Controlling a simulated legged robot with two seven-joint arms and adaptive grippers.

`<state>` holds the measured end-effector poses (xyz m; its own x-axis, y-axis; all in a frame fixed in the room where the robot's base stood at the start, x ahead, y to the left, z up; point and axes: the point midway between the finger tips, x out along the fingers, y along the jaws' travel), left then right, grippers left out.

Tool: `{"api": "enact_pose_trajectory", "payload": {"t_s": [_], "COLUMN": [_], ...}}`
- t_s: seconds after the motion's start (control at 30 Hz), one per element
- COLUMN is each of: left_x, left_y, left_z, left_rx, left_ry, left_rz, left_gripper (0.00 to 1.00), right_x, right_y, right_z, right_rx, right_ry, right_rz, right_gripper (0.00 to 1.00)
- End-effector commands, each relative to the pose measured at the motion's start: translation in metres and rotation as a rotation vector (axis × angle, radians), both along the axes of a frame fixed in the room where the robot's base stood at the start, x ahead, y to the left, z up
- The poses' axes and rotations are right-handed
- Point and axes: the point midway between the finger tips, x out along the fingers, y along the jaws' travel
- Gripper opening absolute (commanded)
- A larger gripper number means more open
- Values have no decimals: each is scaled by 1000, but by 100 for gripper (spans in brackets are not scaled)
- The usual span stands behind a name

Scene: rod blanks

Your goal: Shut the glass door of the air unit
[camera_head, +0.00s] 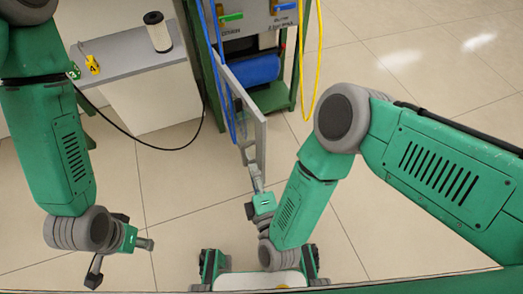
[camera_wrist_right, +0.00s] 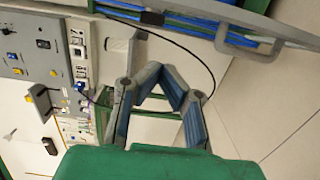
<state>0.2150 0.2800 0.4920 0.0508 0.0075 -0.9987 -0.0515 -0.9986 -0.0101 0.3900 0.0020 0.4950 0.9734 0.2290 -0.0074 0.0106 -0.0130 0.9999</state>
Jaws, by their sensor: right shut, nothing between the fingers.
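The air unit (camera_head: 243,27) stands at the top middle of the head view, with a green frame and a grey panel. Its glass door (camera_head: 259,140) stands open, swung out towards me and seen nearly edge-on. In the right wrist view the door's frame and grey handle (camera_wrist_right: 250,46) cross the upper right. My right gripper (camera_head: 248,154) is shut and empty, close beside the left face of the door's near end; I cannot tell if it touches. It also shows in the right wrist view (camera_wrist_right: 160,76). My left gripper (camera_head: 143,244) is low at the left, away from the door; its fingers are unclear.
A blue tank (camera_head: 251,70) sits inside the unit. Blue and yellow hoses (camera_head: 310,75) hang by it. A grey-topped bench (camera_head: 125,55) at the left bears a white cylinder (camera_head: 158,32) and a yellow tag (camera_head: 92,65). A black cable loops over open tiled floor.

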Motion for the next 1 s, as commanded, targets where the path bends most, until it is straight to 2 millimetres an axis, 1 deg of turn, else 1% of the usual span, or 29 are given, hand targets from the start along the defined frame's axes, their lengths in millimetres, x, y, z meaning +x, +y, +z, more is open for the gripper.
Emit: {"api": "enact_pose_trajectory", "payload": {"t_s": [0.17, 0.27, 0.6, 0.7, 0.8, 1.0], "left_x": [1, 1, 0, 0, 0, 0], "left_y": [0, 0, 0, 0, 0, 0], "left_z": [-6, -12, -40, -43, -46, -48], "left_rx": [0, 0, 0, 0, 0, 0], "left_ry": [-2, -2, -1, -1, -1, -1], "left_rz": [0, 0, 0, 0, 0, 0], "left_gripper": [40, 40, 40, 40, 40, 40], "right_x": [14, 31, 101, 107, 111, 115], "right_y": [4, 7, 22, 4, -5, -12], "right_z": [1, 0, -1, 0, 0, 1], "right_rx": [-11, -10, -8, -10, -11, -11], "right_ry": [-17, -18, -15, -11, -12, -12], "right_rz": [-8, -8, -8, -8, -6, -3], "right_gripper": [0, 0, 0, 0, 0, 0]}}
